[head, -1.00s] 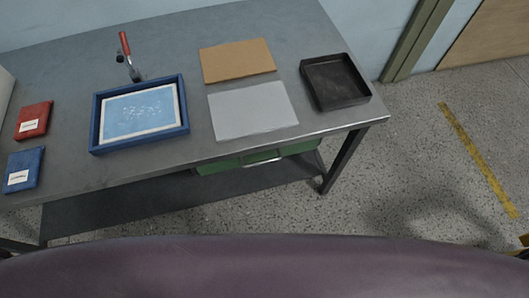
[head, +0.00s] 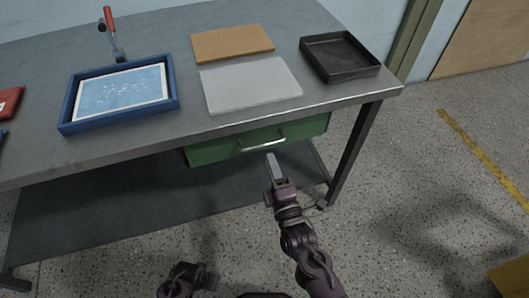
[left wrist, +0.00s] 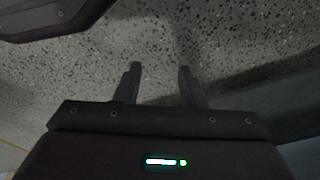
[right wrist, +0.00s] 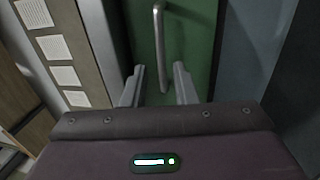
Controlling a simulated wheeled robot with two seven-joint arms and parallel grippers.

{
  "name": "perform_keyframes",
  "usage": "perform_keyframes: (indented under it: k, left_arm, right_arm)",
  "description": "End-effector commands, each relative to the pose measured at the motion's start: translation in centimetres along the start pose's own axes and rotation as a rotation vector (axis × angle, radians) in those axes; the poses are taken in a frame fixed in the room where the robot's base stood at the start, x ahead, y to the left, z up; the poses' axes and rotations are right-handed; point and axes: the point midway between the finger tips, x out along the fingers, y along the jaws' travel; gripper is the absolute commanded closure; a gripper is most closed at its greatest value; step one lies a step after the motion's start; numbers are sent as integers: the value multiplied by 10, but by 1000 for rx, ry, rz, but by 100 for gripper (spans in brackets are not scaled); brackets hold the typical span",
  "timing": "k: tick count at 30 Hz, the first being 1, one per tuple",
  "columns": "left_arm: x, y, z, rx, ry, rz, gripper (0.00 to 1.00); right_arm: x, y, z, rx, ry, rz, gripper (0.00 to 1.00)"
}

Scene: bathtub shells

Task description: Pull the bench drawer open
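The green bench drawer (head: 220,149) hangs under the front edge of the grey workbench (head: 150,150) and looks shut. Its metal bar handle (head: 262,144) is on the front. My right gripper (head: 271,158) is just in front of and below the handle. In the right wrist view my right gripper (right wrist: 157,82) is open, with the handle (right wrist: 160,45) ahead, between the lines of its fingers and apart from them. My left gripper (left wrist: 159,75) is open and empty over the speckled floor. In the head view only part of the left arm shows at the bottom.
On the bench top are a blue tray (head: 66,113) with a blue sheet, a red-handled tool (head: 109,20), a grey sheet (head: 250,83), a brown board (head: 232,42) and a black tray (head: 340,58). A bench leg (head: 352,155) stands right of the drawer. The floor in front is clear.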

Motion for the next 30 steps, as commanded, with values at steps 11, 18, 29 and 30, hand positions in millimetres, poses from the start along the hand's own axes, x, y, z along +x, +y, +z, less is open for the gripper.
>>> perform_keyframes:
  k: [11, 18, 29, 30]
  left_arm:
    - [-8, 2, -5, 4, -3, 3, 64]
    - [-11, 2, -7, 5, -2, 4, 64]
    - [-11, 2, -7, 6, -2, 4, 64]
    - [-11, 2, -7, 6, -2, 4, 64]
  right_arm:
    - [57, -1, 1, 2, -1, -3, 74]
    - [66, -1, 0, 2, 1, -4, 74]
    - [66, -1, 0, 3, 1, -5, 100]
    - [66, -1, 0, 3, 1, -5, 100]
